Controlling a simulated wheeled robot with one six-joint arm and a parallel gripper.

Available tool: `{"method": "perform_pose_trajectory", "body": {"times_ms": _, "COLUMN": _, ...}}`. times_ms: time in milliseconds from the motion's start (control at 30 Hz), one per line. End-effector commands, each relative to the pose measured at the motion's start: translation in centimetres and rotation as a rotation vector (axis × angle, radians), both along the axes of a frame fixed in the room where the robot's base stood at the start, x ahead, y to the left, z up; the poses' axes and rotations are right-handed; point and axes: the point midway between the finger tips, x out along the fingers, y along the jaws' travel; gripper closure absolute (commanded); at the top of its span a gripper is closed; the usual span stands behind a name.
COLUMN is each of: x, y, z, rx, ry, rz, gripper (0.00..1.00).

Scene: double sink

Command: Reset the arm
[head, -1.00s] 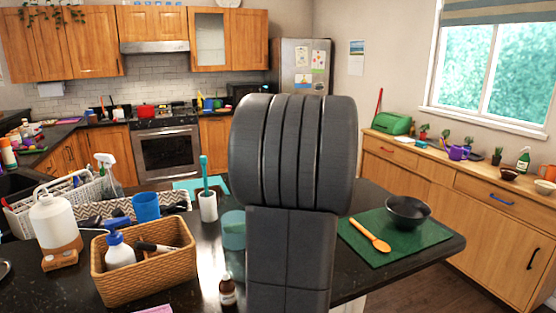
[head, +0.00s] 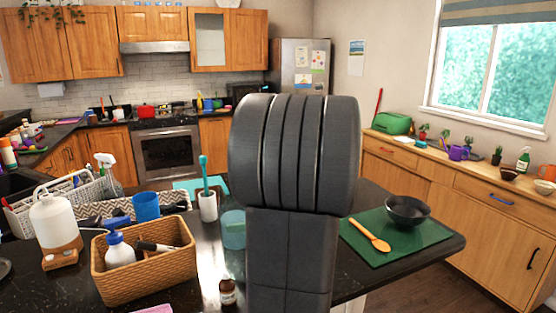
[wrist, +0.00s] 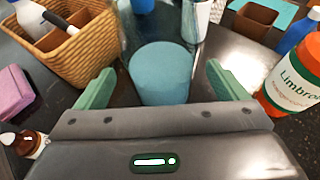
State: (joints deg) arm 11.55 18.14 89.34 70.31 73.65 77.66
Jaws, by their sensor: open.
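My gripper (wrist: 160,88) is open in the wrist view, with its two green fingers spread apart. A teal-blue cup (wrist: 163,72) stands beyond and between the fingers in that view; I see no contact with them. The cup also shows in the head view (head: 233,232), partly hidden by my dark arm. The arm stands upright in the middle of the head view and hides the gripper there.
On the dark counter stand a wicker basket (head: 145,272), a small brown bottle (head: 227,292), a white jug (head: 55,225) and a blue cup (head: 146,206). An orange bottle (wrist: 290,85) is close right of the gripper. A bowl (head: 407,211) and wooden spoon (head: 372,238) lie on a green mat (head: 425,240).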

Motion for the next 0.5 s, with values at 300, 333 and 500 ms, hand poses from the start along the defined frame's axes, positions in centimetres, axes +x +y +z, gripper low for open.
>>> {"method": "perform_pose_trajectory", "body": {"times_ms": 300, "x": 1.4, "y": 3.4, "z": 0.6, "rx": -0.001, "ry": -0.009, "rz": 0.000, "gripper": 0.08}}
{"method": "perform_pose_trajectory", "body": {"times_ms": 333, "x": 1.4, "y": 3.4, "z": 1.2, "rx": 0.000, "ry": -0.009, "rz": 0.000, "gripper": 0.08}}
{"method": "perform_pose_trajectory", "body": {"times_ms": 500, "x": 1.4, "y": 3.3, "z": 4.4, "rx": -0.001, "ry": -0.007, "rz": 0.001, "gripper": 0.08}}
